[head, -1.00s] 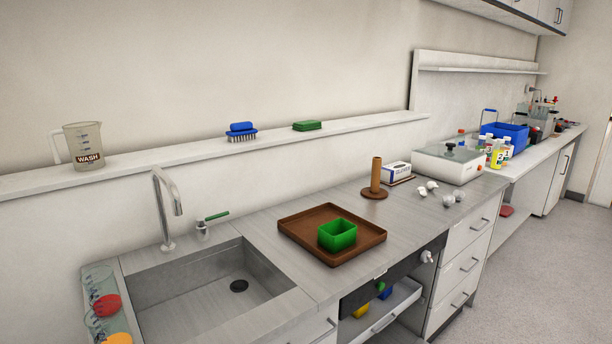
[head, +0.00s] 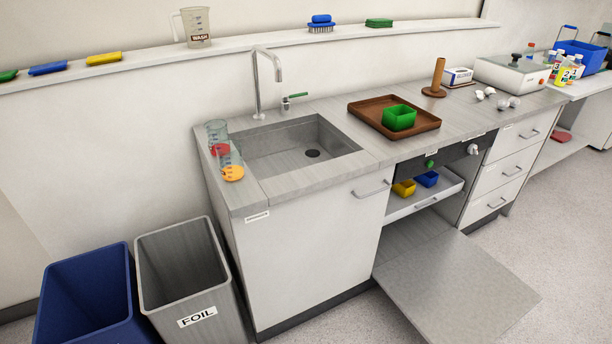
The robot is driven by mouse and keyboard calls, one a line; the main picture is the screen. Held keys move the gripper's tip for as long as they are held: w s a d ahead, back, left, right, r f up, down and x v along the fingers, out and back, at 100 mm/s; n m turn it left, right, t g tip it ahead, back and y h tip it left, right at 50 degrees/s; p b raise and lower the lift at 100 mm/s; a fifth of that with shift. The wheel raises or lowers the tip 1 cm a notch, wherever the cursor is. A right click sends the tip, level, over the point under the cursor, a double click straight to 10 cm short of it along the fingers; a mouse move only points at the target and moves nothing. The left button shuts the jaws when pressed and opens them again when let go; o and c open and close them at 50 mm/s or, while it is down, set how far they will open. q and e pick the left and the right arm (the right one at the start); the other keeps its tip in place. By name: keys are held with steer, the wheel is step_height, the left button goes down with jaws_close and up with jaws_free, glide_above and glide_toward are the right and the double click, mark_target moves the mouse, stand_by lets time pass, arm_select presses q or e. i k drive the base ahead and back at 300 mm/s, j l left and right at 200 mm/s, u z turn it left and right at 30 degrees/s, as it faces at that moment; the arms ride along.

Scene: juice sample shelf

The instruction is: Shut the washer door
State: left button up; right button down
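The washer is built into the counter, right of the sink cabinet. Its door (head: 455,288) is a grey panel folded down, lying open and roughly level near the floor in front of the opening. Above it a rack (head: 428,198) shows in the opening, with a yellow tub (head: 404,188) and a blue tub (head: 427,179) on it. Neither of my grippers shows in the head view.
A grey FOIL bin (head: 183,273) and a blue bin (head: 84,300) stand left of the sink cabinet (head: 300,240). A brown tray (head: 362,105) with a green tub (head: 398,118) is on the counter above the washer. The floor to the right of the door is clear.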

mark_target(451, 289)
steer(key=l+u, duration=0.25)
steer(key=l, duration=0.6)
steer(key=l+u, duration=0.25)
steer(key=l, duration=0.6)
